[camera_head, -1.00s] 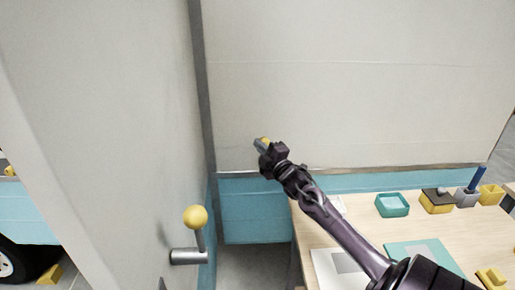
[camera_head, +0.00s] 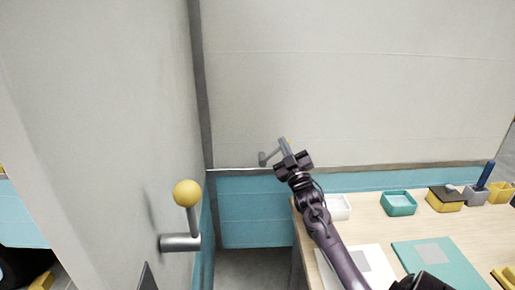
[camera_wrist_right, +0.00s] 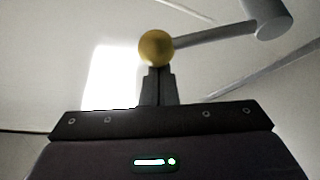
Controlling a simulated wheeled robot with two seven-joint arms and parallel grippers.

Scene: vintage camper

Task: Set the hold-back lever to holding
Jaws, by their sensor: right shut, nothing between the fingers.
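A grey lever (camera_head: 271,153) with a yellow ball knob sits on the pale wall ahead. It leans up and to the right from its pivot, and its knob is mostly hidden behind my right gripper (camera_head: 285,146). In the right wrist view the yellow ball (camera_wrist_right: 156,47) is just beyond the fingertips of my shut right gripper (camera_wrist_right: 158,72). The lever's arm (camera_wrist_right: 215,35) runs right to a grey round pivot (camera_wrist_right: 268,18). The fingers appear to touch or nearly touch the ball, with nothing between them. My left gripper is not in view.
A second lever with a yellow ball (camera_head: 187,193) stands upright on the near left panel (camera_head: 150,120). A wooden table (camera_head: 375,215) at the right holds a teal tray (camera_head: 398,204), a white tray (camera_head: 338,208) and a yellow box (camera_head: 445,203). The wall above is clear.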

